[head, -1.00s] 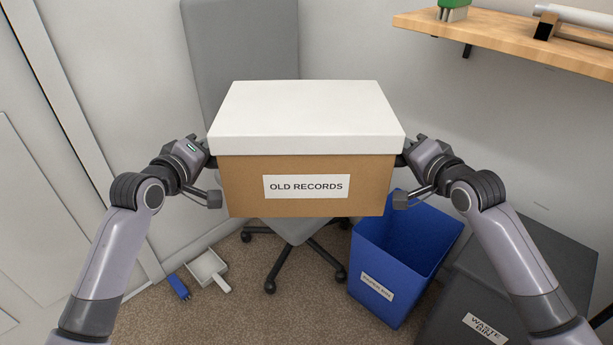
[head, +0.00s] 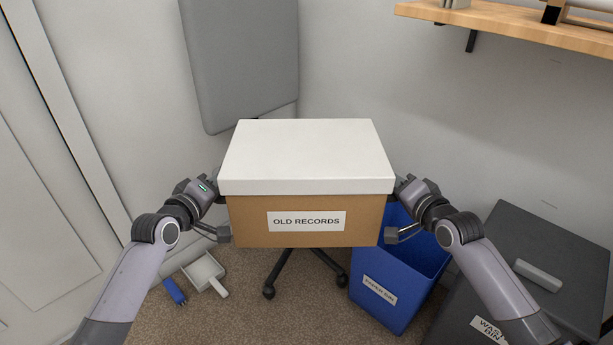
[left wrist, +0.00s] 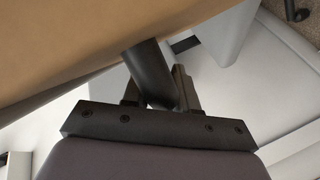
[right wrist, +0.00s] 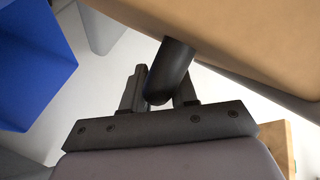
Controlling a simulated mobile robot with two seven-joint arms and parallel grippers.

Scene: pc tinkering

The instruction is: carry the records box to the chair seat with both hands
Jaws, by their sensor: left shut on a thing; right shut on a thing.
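The records box (head: 306,221) is brown with a white lid (head: 305,155) and an "OLD RECORDS" label, held level in the middle of the head view. My left gripper (head: 218,188) and right gripper (head: 397,187) are at its two ends. In the left wrist view my gripper (left wrist: 157,85) is shut on a dark handle (left wrist: 150,65) of the box; the right wrist view shows my other gripper (right wrist: 160,85) on the matching handle (right wrist: 172,65). The grey chair backrest (head: 240,60) stands behind the box. The box hides the seat, so any contact cannot be told.
A blue bin (head: 390,290) and a dark waste bin (head: 550,245) stand at the right. A wooden shelf (head: 510,28) is on the right wall. A dustpan (head: 204,272) and blue brush (head: 174,291) lie on the floor at left. Dark chair legs (head: 282,267) show below the box.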

